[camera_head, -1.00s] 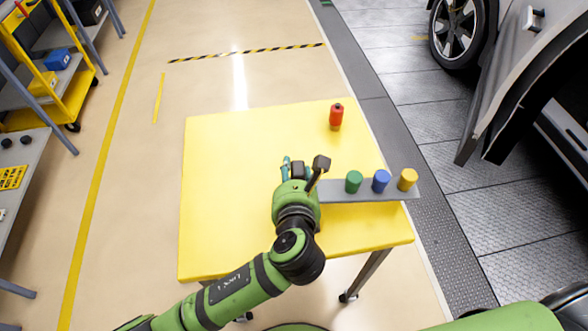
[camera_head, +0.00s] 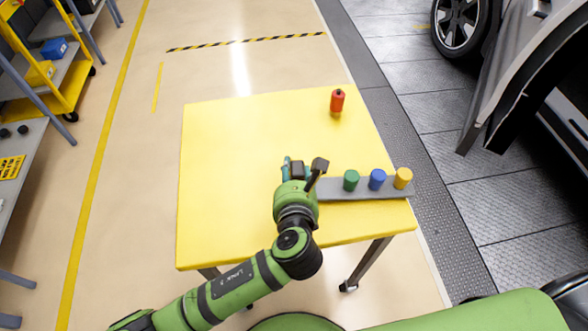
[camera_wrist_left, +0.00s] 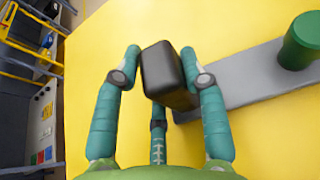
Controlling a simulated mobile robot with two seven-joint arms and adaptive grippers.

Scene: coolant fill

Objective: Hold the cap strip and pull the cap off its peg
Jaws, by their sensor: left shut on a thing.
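The grey cap strip (camera_head: 334,189) lies along the right front of the yellow table. On it stand a green cap (camera_head: 351,180), a blue cap (camera_head: 377,179) and a yellow cap (camera_head: 403,178); their pegs are hidden. My left gripper (camera_head: 302,168) is at the strip's left end. In the left wrist view its teal fingers (camera_wrist_left: 166,72) are shut on a black block (camera_wrist_left: 168,76) at the strip's end. The strip (camera_wrist_left: 245,78) and the green cap (camera_wrist_left: 302,42) show to the right there. My right gripper is out of view.
A red bottle (camera_head: 337,100) stands at the back right of the yellow table (camera_head: 235,150). The left half of the table is clear. A vehicle (camera_head: 530,75) is at the right. A yellow cart (camera_head: 75,70) and shelves are at the left.

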